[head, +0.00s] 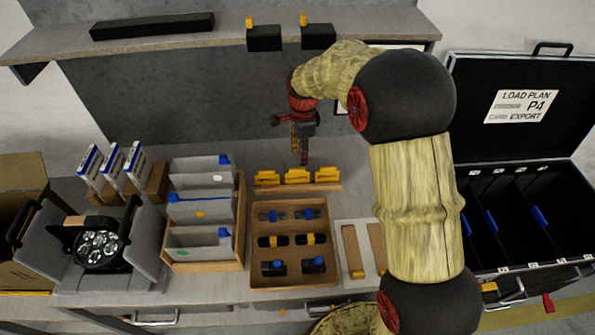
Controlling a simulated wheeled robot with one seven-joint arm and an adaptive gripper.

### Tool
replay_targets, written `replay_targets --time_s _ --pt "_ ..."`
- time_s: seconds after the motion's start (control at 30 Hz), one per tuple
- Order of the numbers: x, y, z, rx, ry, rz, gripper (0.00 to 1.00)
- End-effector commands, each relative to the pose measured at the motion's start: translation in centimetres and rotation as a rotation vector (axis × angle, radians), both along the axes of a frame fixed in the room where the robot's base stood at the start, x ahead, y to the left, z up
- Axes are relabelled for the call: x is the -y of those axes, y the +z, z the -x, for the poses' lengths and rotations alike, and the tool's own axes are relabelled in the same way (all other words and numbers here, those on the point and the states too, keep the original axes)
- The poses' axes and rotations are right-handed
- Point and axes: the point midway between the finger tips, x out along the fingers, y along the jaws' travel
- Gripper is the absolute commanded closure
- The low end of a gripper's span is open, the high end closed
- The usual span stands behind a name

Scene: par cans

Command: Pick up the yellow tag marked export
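Three yellow tags stand in a row on a wooden strip at the back of the bench: a left one (267,178), a middle one (298,176) and a right one (328,174). Any marking on them is too small to read, so I cannot tell which says export. My gripper (301,155) points down just behind and above the middle tag, close to it in the picture. I cannot tell whether it touches the tag. Its fingers are seen narrowly, and their gap is unclear. No held thing is visible.
A wooden tray (289,287) with several small clamps lies in front of the tags. A divider box (241,180) stands left, beside a lamp (99,249). An open black case (517,268) with a load plan label is at right. A shelf (225,42) overhangs behind.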

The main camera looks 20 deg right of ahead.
Motion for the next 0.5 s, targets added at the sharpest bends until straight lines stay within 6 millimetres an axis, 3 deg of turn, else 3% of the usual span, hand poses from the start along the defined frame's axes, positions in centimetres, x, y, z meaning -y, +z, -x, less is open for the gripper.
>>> replay_targets --time_s 0.2,0.5 --pt "0.0 -3.7 -2.2 -0.049 -0.171 -0.006 0.67" --pt "0.0 -6.8 -2.7 -0.060 -0.215 -0.006 0.67"
